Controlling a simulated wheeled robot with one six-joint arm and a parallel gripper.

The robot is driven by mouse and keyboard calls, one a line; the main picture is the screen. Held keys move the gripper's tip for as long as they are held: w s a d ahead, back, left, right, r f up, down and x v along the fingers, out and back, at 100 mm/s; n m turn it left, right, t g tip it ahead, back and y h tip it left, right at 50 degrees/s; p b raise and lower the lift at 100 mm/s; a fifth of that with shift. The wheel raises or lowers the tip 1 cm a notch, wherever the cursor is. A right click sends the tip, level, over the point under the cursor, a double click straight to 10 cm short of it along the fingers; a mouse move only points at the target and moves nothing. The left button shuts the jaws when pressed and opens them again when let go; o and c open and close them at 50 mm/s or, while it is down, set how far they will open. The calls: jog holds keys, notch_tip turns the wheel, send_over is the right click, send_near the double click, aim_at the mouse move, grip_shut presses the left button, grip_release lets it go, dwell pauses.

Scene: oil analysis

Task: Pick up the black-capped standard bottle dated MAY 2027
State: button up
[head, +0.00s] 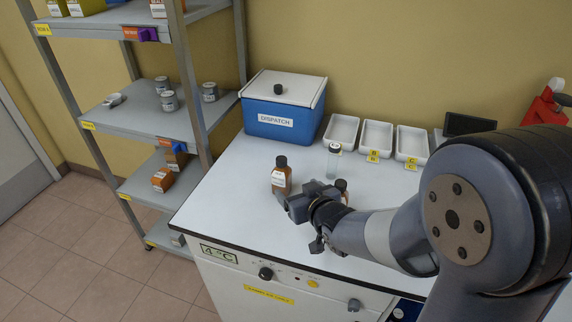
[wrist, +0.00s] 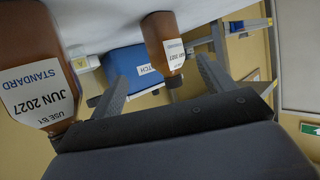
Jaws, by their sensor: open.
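An amber bottle with a black cap and white label (head: 281,176) stands upright on the white worktop. In the wrist view this amber bottle (wrist: 160,32) appears inverted, ahead of and between the fingers; its label shows 2027, but I cannot read the month clearly. My gripper (head: 298,205) is open and empty, just right of this bottle in the head view; its spread fingers show in the wrist view (wrist: 160,82). A second amber bottle (wrist: 35,75), labelled STANDARD JUN 2027, is close beside the gripper; in the head view it (head: 341,185) is mostly hidden behind my gripper.
A clear vial (head: 333,163) stands behind the gripper. A blue DISPATCH box (head: 284,112) is at the back left, with white trays (head: 376,138) to its right. Grey shelving (head: 152,107) stands left. The worktop's front left (head: 220,205) is clear.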

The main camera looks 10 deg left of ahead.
aim_at(287, 181)
jog(key=x, duration=0.5)
jog(key=shift+a, duration=0.15)
jog(key=shift+a+r+p+x, duration=0.15)
jog(key=shift+p+x, duration=0.3)
jog(key=shift+x, duration=0.85)
jog(key=shift+a+r+p+x, duration=0.15)
jog(key=shift+p+x, duration=0.25)
jog(key=shift+x, duration=0.9)
jog(key=shift+s, duration=0.1)
jog(key=shift+d, duration=0.1)
jog(key=shift+c, duration=0.3)
jog(key=c, duration=1.1)
